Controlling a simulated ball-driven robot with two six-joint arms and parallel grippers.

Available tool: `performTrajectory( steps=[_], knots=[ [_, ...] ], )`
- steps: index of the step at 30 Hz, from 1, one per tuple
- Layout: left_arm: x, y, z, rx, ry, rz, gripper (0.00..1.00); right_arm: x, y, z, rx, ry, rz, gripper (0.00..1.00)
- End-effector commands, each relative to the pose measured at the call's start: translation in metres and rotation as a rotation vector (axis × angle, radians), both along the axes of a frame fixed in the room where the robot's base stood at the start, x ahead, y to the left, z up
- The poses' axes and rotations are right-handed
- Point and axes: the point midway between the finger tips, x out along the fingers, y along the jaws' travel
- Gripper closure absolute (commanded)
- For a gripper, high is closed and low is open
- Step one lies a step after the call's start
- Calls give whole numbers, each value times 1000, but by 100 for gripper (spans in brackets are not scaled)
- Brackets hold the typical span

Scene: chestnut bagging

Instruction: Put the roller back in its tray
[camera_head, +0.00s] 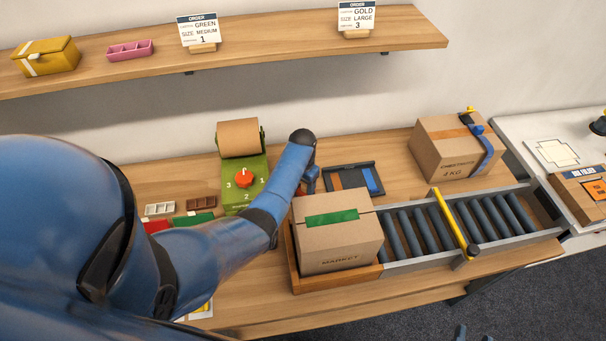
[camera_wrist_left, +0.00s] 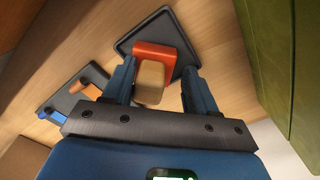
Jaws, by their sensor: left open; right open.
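The roller (camera_wrist_left: 153,62), an orange piece with a beige block-like part, shows between the fingers of my left gripper (camera_wrist_left: 158,70) in the left wrist view. The fingers are apart, one on each side; I cannot tell whether they touch it. A flat dark tray (camera_wrist_left: 127,43) lies behind the roller; I cannot tell whether the roller rests in it. In the head view, my arm hides the roller and that tray, and only a little of my left gripper (camera_head: 311,181) shows. My right gripper (camera_head: 473,335) shows only blue fingertips, apart, at the bottom edge.
A dark tray with blue and brown pieces (camera_head: 354,178) lies beside my left gripper. The green dispenser (camera_head: 257,172) stands left of it. A taped carton (camera_head: 338,236) stands in front, with the roller conveyor (camera_head: 425,232) to its right. Another box (camera_head: 452,150) stands behind.

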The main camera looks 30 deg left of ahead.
Motion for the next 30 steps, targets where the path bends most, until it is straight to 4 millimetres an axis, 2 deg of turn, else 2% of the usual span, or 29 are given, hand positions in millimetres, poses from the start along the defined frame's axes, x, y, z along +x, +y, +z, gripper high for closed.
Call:
performTrajectory(
  steps=[1, 3, 5, 15, 21, 30],
  knots=[
    [-7, -1, -1, -2, 19, -2, 40, 0, 0, 4, 0, 0, 0, 57],
    [-7, -1, 6, -2, 17, -2, 40, 0, 0, 10, 0, 0, 0, 57],
    [-5, -1, 11, -1, 14, -1, 40, 0, 0, 8, 0, 0, 0, 57],
    [-2, 0, 76, -1, 3, -1, 40, 0, 0, 5, 0, 0, 0, 57],
    [-2, 0, 108, 0, 4, -1, 40, 0, 0, 1, 0, 0, 0, 57],
    [-2, 0, 128, 0, 5, 0, 40, 0, 0, 0, 0, 0, 0, 57]
  ],
)
